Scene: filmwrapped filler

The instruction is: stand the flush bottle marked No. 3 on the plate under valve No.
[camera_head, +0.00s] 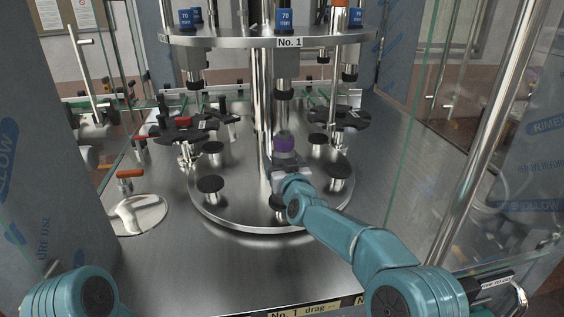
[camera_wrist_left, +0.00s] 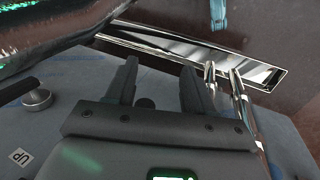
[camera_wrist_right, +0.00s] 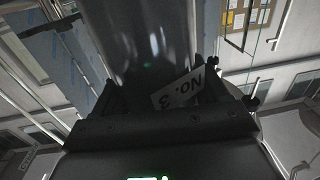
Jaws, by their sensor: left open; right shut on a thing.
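My right gripper (camera_head: 284,172) is shut on the flush bottle, whose purple top (camera_head: 284,144) shows above the jaws. In the right wrist view the bottle's shiny dark body (camera_wrist_right: 150,45) stands between the fingers, with a tilted white "No. 3" label (camera_wrist_right: 180,90). The bottle is below the valve (camera_head: 284,88) under the "No. 1" sign (camera_head: 290,42), with a gap between them. The gripper hides its lower part, so I cannot tell whether it touches a plate. My left gripper (camera_wrist_left: 160,88) is open and empty, outside the head view.
A round steel turntable (camera_head: 235,215) carries several black-topped plates (camera_head: 210,184). Black star-shaped holders (camera_head: 195,128) flank the centre column. Glass panels (camera_head: 420,160) and a steel post (camera_head: 480,130) bound the right side.

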